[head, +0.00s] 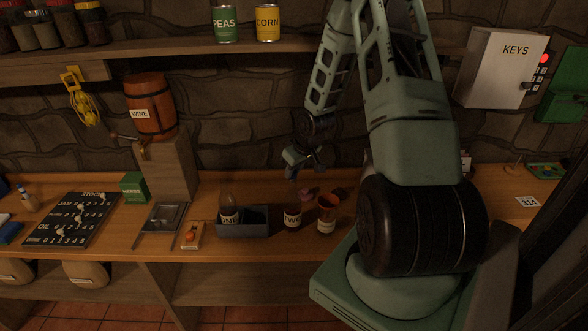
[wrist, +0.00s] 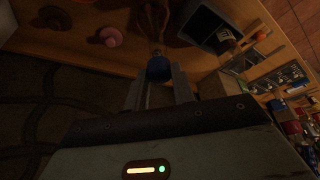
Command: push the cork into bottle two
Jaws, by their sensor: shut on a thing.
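Bottle two (head: 292,219), dark with a "TWO" label, stands upright on the wooden bench. My gripper (head: 293,172) is above it, with a visible gap down to the bottle. In the wrist view my gripper (wrist: 158,82) is shut on a small dark blue piece (wrist: 158,68). A narrow tip shows beyond that piece; I cannot tell whether it is the cork. A brown bottle shape (wrist: 152,18) lies just beyond the fingertips.
An orange-brown labelled pot (head: 327,212) stands close to the right of bottle two. A pink rounded thing (wrist: 110,37) is near the bottle. A wooden stand with a wine barrel (head: 150,105) is at the left. A shelf with cans (head: 225,22) runs overhead.

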